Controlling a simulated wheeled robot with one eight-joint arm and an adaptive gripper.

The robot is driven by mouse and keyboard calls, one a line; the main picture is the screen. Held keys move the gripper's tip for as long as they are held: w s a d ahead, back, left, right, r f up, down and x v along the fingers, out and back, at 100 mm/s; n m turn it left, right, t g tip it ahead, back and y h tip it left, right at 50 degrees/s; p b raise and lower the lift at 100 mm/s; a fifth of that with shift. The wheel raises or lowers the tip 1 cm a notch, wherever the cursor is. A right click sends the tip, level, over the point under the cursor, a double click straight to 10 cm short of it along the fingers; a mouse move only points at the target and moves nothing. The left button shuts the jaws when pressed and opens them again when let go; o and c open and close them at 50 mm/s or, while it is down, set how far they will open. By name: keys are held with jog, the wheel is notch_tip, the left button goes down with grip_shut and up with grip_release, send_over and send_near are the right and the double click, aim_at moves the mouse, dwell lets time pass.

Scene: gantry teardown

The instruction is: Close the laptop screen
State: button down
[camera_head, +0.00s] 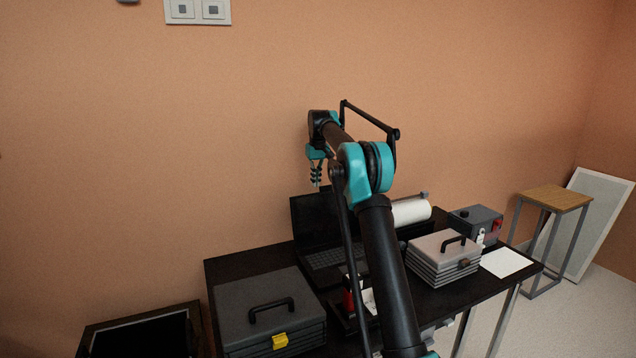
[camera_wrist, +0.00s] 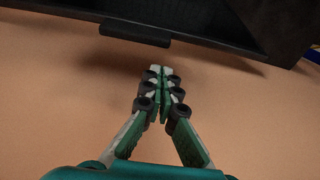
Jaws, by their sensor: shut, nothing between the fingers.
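The black laptop (camera_head: 325,257) stands open on the dark table, its screen (camera_head: 313,215) raised and its keyboard showing in the head view. My arm hides the right part of the laptop. My gripper (camera_head: 316,182) is shut and empty, pointing down just above the top edge of the screen. In the wrist view my gripper (camera_wrist: 159,72) shows with its fingers together against the orange wall. A dark edge with a bar, which looks like the top of the screen (camera_wrist: 135,33), lies beyond the fingertips; I see no contact.
A dark toolbox (camera_head: 265,312) sits at the table's front left. A grey case (camera_head: 443,258), a paper roll (camera_head: 411,211), a grey box (camera_head: 476,222) and a white sheet (camera_head: 506,262) are on the right. A red-and-black object (camera_head: 350,294) stands before the laptop. The wall is close behind.

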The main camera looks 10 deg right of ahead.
jog(key=shift+s+d+r, duration=0.1)
jog(key=shift+s+d, duration=0.05)
jog(key=shift+s, duration=0.35)
jog(key=shift+s+d+r, duration=0.1)
jog(key=shift+s+d, duration=0.05)
jog(key=shift+s, duration=0.35)
